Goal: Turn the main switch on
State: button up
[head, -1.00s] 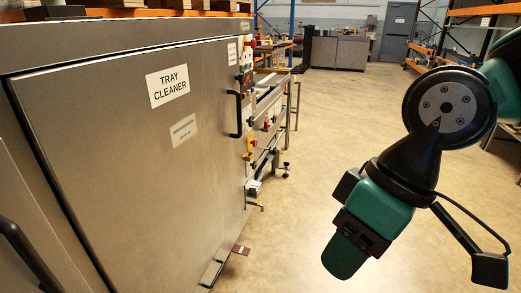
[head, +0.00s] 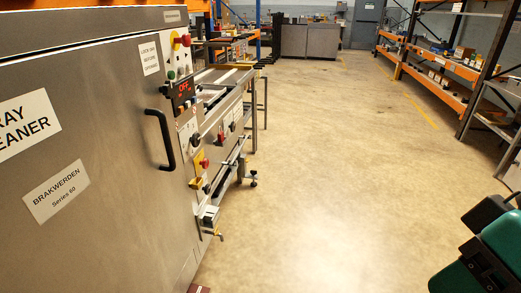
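The control panel is on the narrow right side of the steel tray cleaner (head: 120,215). A red knob on a yellow plate (head: 202,163) sits low on the panel and looks like a main switch; its position is too small to read. A black knob on a white plate (head: 195,139) is just above it. Higher up is a display with red characters (head: 183,89), perhaps "OFF". A red and yellow button (head: 184,40) is at the top. Part of my teal and black arm shows at the bottom right, far from the panel. My gripper's fingers are not visible.
A black door handle (head: 161,140) juts out left of the panel. A rail frame (head: 235,125) extends behind the cleaner. Orange and black shelving (head: 440,75) stands at the right. The floor (head: 320,180) between is clear.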

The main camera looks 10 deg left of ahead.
aim_at(205, 163)
jog(key=z, duration=0.25)
jog(key=i, duration=0.9)
jog(key=u, duration=0.35)
jog(key=i, duration=0.85)
jog(key=u, duration=0.9)
jog(key=i, duration=0.35)
jog(key=u, duration=0.3)
